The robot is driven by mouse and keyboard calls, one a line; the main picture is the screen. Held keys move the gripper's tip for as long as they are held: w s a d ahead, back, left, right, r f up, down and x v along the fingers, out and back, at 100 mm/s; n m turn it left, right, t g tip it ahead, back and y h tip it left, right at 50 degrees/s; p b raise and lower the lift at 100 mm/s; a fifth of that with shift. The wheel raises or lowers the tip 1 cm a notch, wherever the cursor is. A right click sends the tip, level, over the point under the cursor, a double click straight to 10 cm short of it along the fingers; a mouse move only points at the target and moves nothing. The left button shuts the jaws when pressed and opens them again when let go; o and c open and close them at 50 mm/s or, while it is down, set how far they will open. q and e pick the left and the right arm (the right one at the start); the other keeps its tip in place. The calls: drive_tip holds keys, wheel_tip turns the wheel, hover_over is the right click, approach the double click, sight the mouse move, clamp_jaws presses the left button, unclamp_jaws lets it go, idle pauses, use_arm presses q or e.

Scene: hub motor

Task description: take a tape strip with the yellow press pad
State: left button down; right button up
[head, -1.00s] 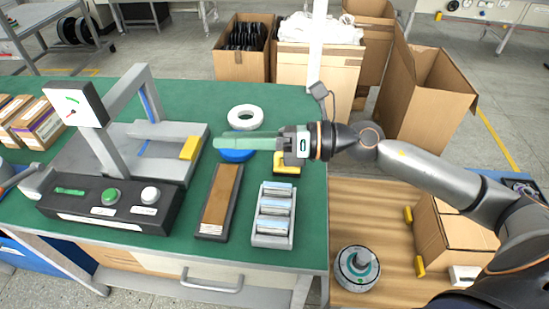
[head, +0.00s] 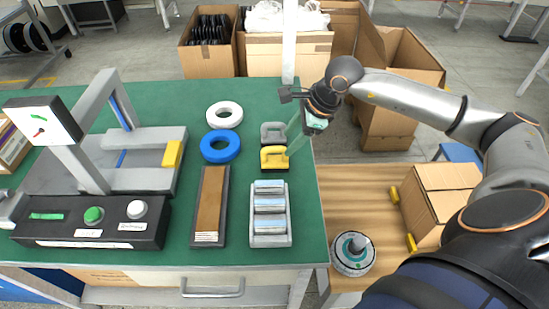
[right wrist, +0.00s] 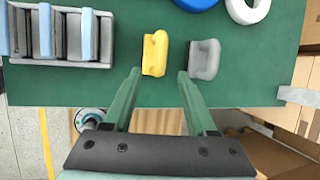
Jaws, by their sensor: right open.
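The yellow press pad (head: 274,158) stands on the green table near its right edge. In the right wrist view the yellow press pad (right wrist: 154,53) lies ahead of the left fingertip. My right gripper (head: 294,138) is open and empty, its green fingers pointing down beside the pads; in the right wrist view the fingers (right wrist: 159,75) are spread apart. The tape strips (head: 270,205) lie in a grey tray (head: 270,241) nearer the table's front edge; the tray also shows in the right wrist view (right wrist: 60,64). My left gripper is not in view.
A grey press pad (head: 272,132) stands just behind the yellow one. A blue roll (head: 220,146) and a white roll (head: 224,114) lie to its left. A brown strip in a dark holder (head: 211,205) lies left of the tray. A hub motor (head: 352,253) stands on the wooden surface.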

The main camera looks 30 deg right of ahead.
sight(282, 148)
drive_tip(key=x, duration=0.5)
drive_tip(key=shift+w+a+f+p, duration=0.15)
drive_tip(key=shift+f+p, duration=0.2)
clamp_jaws()
idle(0.4)
